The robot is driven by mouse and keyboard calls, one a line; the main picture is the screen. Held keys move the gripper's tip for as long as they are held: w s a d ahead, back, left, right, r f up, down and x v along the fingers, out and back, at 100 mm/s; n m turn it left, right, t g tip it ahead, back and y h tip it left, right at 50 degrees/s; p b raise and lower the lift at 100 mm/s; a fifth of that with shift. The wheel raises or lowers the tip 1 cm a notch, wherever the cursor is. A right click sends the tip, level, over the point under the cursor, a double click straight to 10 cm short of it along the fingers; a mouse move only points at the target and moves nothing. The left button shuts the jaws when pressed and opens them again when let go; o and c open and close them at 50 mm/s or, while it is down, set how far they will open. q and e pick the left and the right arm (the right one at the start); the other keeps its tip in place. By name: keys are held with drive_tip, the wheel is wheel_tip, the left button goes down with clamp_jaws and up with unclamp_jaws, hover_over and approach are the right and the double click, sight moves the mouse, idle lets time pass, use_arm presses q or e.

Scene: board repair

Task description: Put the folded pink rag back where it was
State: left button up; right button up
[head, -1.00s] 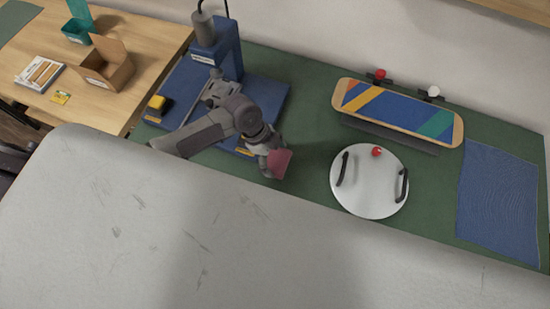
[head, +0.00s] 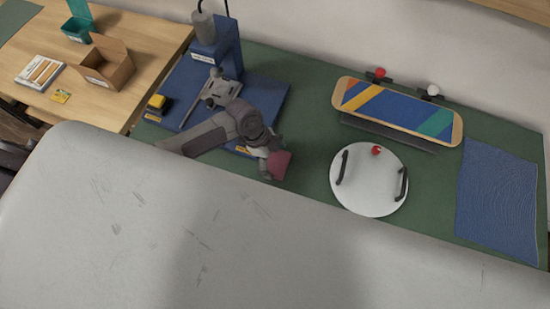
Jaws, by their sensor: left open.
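The folded pink rag (head: 280,163) is on the green mat side of the bench, right at the tip of my left gripper (head: 271,172). My left arm comes in from the left, over the front of the blue press base. The gripper points down beside the rag and its jaws are open. The fingers are small and partly hidden by the wrist and the rag, so I cannot tell whether they touch the rag. My right gripper does not show.
A round white plate (head: 358,196) with two black handles and a red knob lies right of the rag. A striped skateboard deck (head: 398,112) rests on a stand behind it. A blue ribbed mat (head: 497,203) lies far right. The blue press (head: 227,55) stands behind my arm. A large grey surface (head: 130,230) fills the front.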

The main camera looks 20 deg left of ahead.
use_arm(q)
drive_tip(key=shift+a+r, duration=0.2)
drive_tip(key=shift+r, duration=0.3)
drive_tip(key=b+v, duration=0.1)
drive_tip(key=v, duration=1)
drive_tip(key=shift+d, duration=0.1)
